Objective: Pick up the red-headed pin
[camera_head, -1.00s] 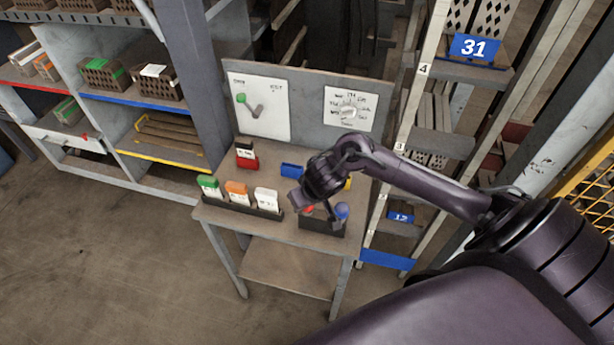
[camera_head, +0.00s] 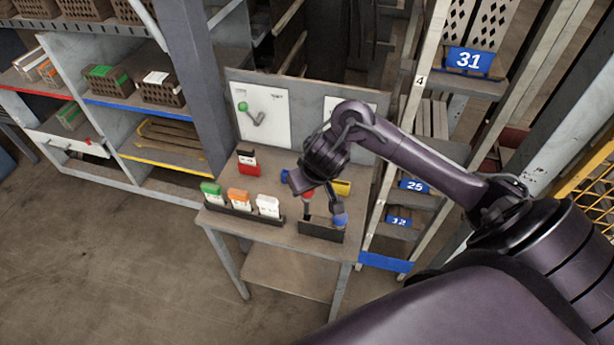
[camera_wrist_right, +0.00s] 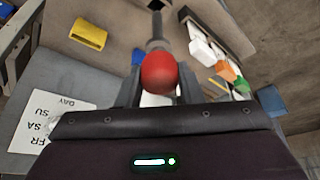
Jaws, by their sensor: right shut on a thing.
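The red-headed pin (camera_wrist_right: 159,74) is between the fingers of my right gripper (camera_wrist_right: 160,90), its round red head facing the wrist camera and its grey shaft pointing away. In the head view the red head (camera_head: 308,194) shows small beside my right gripper (camera_head: 320,204), which is shut on the pin above the dark holder (camera_head: 318,231). The pin's lower end is hard to make out there. A blue-headed pin (camera_head: 340,221) stands at the right side of the holder. My left gripper is not in view.
A dark rack (camera_head: 240,212) with green, orange and white cards stands left of the holder. A red block (camera_head: 248,165), a blue block (camera_head: 285,177) and a yellow block (camera_head: 342,187) lie farther back.

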